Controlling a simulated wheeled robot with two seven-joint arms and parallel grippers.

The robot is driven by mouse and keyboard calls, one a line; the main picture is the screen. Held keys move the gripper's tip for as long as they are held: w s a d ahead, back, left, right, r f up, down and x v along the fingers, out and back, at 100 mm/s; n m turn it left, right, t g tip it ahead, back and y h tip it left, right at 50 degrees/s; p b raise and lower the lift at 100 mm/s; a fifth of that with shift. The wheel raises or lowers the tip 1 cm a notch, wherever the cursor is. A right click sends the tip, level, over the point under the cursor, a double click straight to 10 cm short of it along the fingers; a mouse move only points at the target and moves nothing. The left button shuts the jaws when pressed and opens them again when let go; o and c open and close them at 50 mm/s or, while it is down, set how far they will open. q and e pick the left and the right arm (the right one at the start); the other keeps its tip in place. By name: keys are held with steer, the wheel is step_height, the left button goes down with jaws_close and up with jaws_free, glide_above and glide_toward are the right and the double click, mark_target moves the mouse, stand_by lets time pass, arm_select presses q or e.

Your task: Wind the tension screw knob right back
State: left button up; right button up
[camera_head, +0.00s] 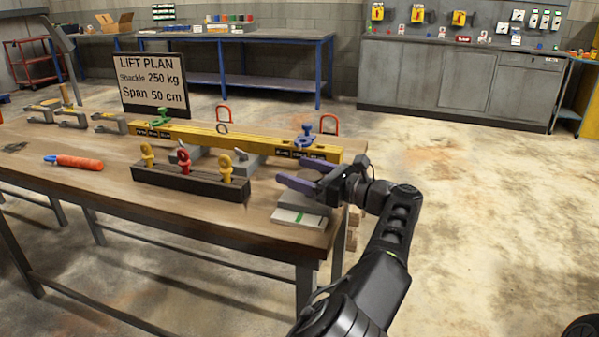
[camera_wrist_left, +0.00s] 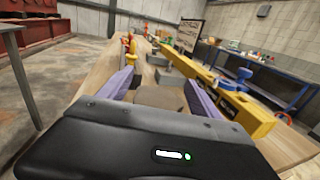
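A yellow beam (camera_head: 230,138) lies along the table on grey supports; it also shows in the left wrist view (camera_wrist_left: 225,95). A blue clamp-like fitting with a knob (camera_head: 304,135) sits near its right end and a green one (camera_head: 159,119) near its left end. I cannot tell which part is the tension screw knob. My left gripper (camera_head: 306,174) is open at the table's right end, in front of the beam and below the blue fitting. In the left wrist view its purple fingers (camera_wrist_left: 160,92) stand apart, with a brownish shape between them that I cannot identify. My right gripper is not in view.
A dark block (camera_head: 190,186) holds yellow and red eye-bolt pieces left of my gripper. A sign (camera_head: 152,84) stands behind. An orange-handled tool (camera_head: 74,162) lies at left. Floor right of the table is clear.

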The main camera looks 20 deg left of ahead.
mark_target(320, 178)
arm_select(q)
steer(key=p+v, duration=0.1)
steer(key=v, duration=0.1)
steer(key=p+v, duration=0.1)
steer(key=v, duration=0.1)
steer(key=p+v, duration=0.1)
steer(key=p, duration=0.1)
steer(key=shift+s+d+r, duration=0.15)
steer(key=shift+d+r, duration=0.15)
steer(key=shift+d, duration=0.1)
steer(key=shift+s+d+f+p, duration=0.1)
steer(key=shift+s+d+p, duration=0.1)
steer(key=shift+d+p, duration=0.4)
steer(key=shift+s+d, duration=0.1)
steer(key=shift+d, duration=0.15)
steer(key=shift+d+f, duration=0.1)
steer(key=shift+f, duration=0.15)
steer(key=shift+r, duration=0.1)
